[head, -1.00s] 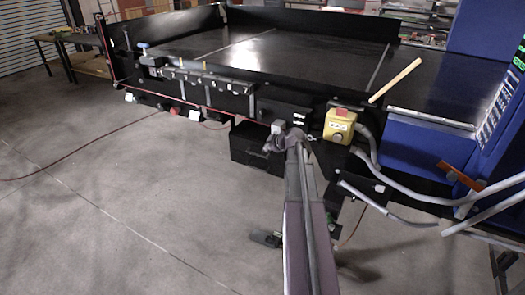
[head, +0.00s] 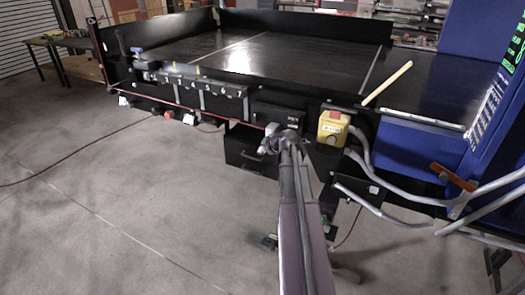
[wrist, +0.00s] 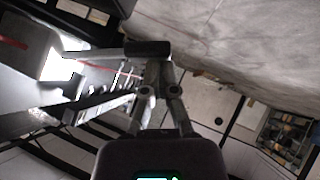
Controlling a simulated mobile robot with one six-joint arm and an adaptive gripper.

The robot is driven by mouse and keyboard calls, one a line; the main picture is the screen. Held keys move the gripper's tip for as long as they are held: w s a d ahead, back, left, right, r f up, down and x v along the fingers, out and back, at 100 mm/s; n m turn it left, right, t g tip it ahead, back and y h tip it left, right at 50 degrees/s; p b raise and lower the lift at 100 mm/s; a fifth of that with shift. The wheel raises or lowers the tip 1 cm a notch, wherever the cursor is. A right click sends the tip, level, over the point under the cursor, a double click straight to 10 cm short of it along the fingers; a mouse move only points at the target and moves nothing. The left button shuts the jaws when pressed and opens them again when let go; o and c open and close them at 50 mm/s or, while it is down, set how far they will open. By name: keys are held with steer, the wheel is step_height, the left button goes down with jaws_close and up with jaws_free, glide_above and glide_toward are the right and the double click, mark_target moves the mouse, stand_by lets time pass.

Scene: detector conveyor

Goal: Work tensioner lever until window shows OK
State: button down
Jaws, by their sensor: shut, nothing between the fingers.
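My gripper (head: 268,146) is shut and empty, in front of the black machine frame in the head view. In the wrist view its fingers (wrist: 148,50) meet at the upper middle. A black box (head: 280,118) with small white marks, too small to read, sits on the frame just behind and above it. I cannot tell whether this holds the window. Which part is the tensioner lever is unclear. A pale bar (head: 387,83) sticks up at the right of the conveyor, an orange handle (head: 452,177) sits far right, and a blue knob (head: 137,50) is at the left end.
The yellow box (head: 333,128) with a red top is right of my gripper. Grey hoses (head: 385,178) run right from it. The black conveyor belt (head: 290,55) lies behind. A rail with several fittings (head: 200,88) runs left. Open floor (head: 120,200) lies front left.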

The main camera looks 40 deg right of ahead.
steer(key=a+r+p+v, duration=0.1)
steer(key=a+p+v, duration=0.1)
steer(key=p+v, duration=0.6)
steer(key=shift+v, duration=1.8)
steer(key=shift+w+r, duration=0.1)
steer(key=shift+w, duration=0.05)
steer(key=s+a+f+m+g, duration=0.2)
steer(key=s+a+g, duration=0.1)
steer(key=a, duration=0.9)
steer(key=s+a+f+m+g, duration=0.2)
steer(key=s+a+m+g, duration=0.1)
steer(key=a, duration=1)
steer(key=s+a+f+m+g, duration=0.2)
steer(key=s+a+g, duration=0.1)
steer(key=a, duration=0.9)
steer(key=shift+s+a+f+g+h, duration=0.2)
steer(key=shift+f+g+h, duration=0.15)
steer(key=shift+g, duration=0.15)
steer(key=shift+m, duration=0.3)
